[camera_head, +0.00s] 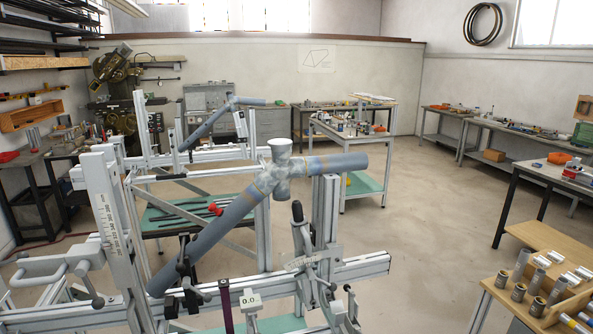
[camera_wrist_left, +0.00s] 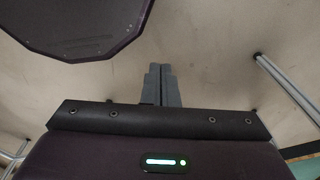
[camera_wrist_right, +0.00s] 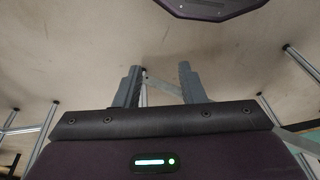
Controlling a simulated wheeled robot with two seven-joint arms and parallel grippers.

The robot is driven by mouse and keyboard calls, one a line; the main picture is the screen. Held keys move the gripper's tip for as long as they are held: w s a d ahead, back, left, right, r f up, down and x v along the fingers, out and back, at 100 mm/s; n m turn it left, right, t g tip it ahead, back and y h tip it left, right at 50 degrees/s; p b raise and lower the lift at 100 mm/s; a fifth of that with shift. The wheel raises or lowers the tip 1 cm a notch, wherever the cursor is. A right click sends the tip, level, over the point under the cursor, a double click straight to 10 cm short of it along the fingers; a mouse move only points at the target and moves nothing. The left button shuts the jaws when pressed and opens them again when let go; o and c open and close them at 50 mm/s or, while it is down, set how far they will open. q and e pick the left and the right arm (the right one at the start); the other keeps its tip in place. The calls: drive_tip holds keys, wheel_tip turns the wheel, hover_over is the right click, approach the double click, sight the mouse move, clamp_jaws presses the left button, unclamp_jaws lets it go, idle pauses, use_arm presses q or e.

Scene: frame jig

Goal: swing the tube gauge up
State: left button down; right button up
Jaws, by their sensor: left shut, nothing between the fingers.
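The frame jig (camera_head: 345,270) of silvery profiles stands close in the head view. It carries blue-grey tubes (camera_head: 215,240) joined at a pale lug (camera_head: 275,178). A hinged-looking metal piece with a black handle (camera_head: 297,212) and a small marked plate (camera_head: 303,262) stands upright at the jig's front right; I cannot tell for certain whether this is the tube gauge. My left gripper (camera_wrist_left: 160,70) is shut and empty in the left wrist view. My right gripper (camera_wrist_right: 158,69) has its fingers apart with nothing between them. Neither gripper shows in the head view.
A block marked 0.0 (camera_head: 251,302) and a dark purple upright strip (camera_head: 226,306) are at the jig's front. A wooden bench (camera_head: 545,240) with several metal cylinders is at the right. Floor (camera_head: 420,240) between jig and bench is clear.

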drive_tip(key=s+d+f+g+h+b, duration=0.1)
drive_tip(key=s+d+f+b, duration=0.6)
drive_tip(key=f, duration=0.4)
drive_tip(key=shift+s+d, duration=0.2)
drive_tip(key=shift+s, duration=0.25)
drive_tip(key=shift+b, duration=0.3)
